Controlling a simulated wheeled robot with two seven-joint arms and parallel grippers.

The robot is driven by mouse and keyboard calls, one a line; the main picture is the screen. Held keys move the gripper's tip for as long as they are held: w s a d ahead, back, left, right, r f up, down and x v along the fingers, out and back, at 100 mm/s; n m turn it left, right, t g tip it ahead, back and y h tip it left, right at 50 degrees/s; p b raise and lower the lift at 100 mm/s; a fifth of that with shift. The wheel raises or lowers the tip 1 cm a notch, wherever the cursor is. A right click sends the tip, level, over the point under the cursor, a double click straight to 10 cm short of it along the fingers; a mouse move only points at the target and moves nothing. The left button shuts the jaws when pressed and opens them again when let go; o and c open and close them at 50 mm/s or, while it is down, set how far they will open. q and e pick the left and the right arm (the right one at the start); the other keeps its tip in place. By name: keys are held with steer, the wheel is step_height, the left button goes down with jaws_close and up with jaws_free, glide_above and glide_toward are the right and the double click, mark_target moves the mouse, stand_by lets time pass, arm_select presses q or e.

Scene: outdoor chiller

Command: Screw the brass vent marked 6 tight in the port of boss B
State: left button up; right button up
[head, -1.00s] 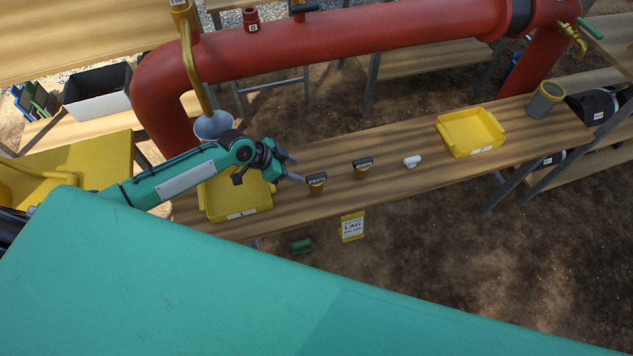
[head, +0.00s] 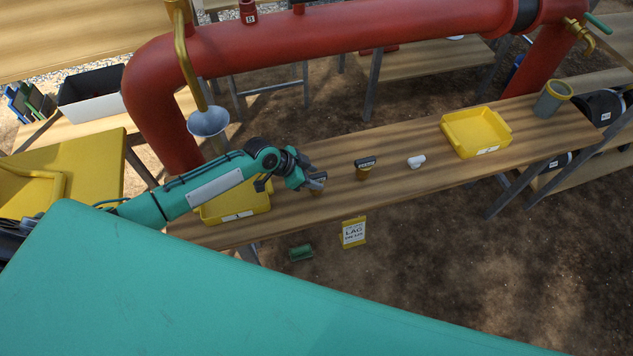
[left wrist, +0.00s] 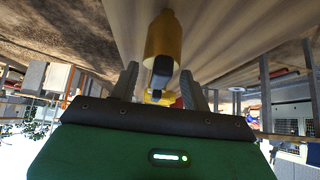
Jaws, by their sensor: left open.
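My left gripper (head: 316,180) is open at a brass vent (head: 319,190) with a dark top, which stands on the wooden bench. In the left wrist view this vent (left wrist: 164,40) lies in line with the gap between the two open fingers (left wrist: 160,85); contact cannot be told. A second brass vent with a dark, labelled top (head: 365,169) stands to the right. The number on either vent is too small to read. Boss B (head: 248,12) is a red stub on top of the red pipe, cut by the top picture edge. My right gripper is not in view.
On the bench (head: 290,219) are a yellow tray (head: 240,208) beside my left arm, a white fitting (head: 416,161), another yellow tray (head: 476,132) and a grey cup (head: 551,98). The red pipe (head: 350,22) and a funnel (head: 208,122) under a brass pipe stand behind.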

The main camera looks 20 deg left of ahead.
arm_select(q)
jaws_close()
step_height(320, 180, up, 4)
steer(key=p, duration=0.3)
steer(key=shift+r, duration=0.1)
step_height(320, 180, up, 3)
steer(key=p, duration=0.3)
